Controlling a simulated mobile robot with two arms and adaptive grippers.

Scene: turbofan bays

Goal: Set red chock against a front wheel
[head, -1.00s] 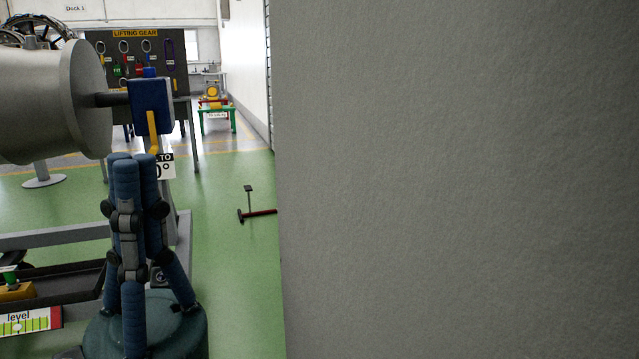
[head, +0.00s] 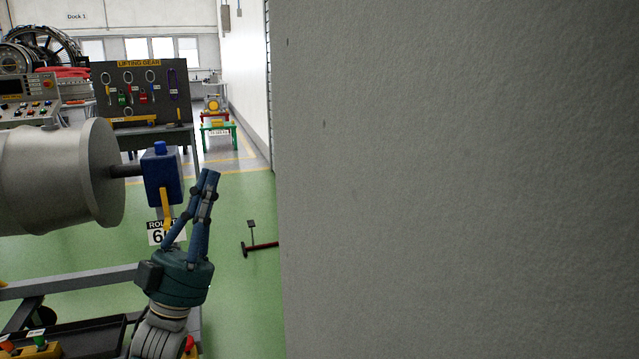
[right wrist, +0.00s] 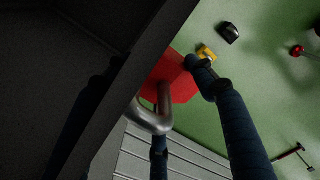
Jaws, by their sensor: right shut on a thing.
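In the right wrist view, the red chock (right wrist: 178,82) shows as a red block with a bent steel handle (right wrist: 153,122). The dark blue fingers of my right gripper (right wrist: 180,92) are around it, shut on it. A dark panel hides its left side. Green floor shows beyond it. My left gripper (head: 205,185) is in the head view, fingers pointing up, with nothing seen in them; how far they are apart is unclear. It is just right of a blue box with a yellow lever (head: 163,178). No front wheel is clearly recognisable.
A large grey wall or panel (head: 460,180) fills the head view's right side. A grey engine body (head: 60,180) and frame (head: 75,283) stand left. A T-shaped tool (head: 260,246) lies on the green floor. A yellow piece (right wrist: 207,52) and black object (right wrist: 229,32) show beyond the chock.

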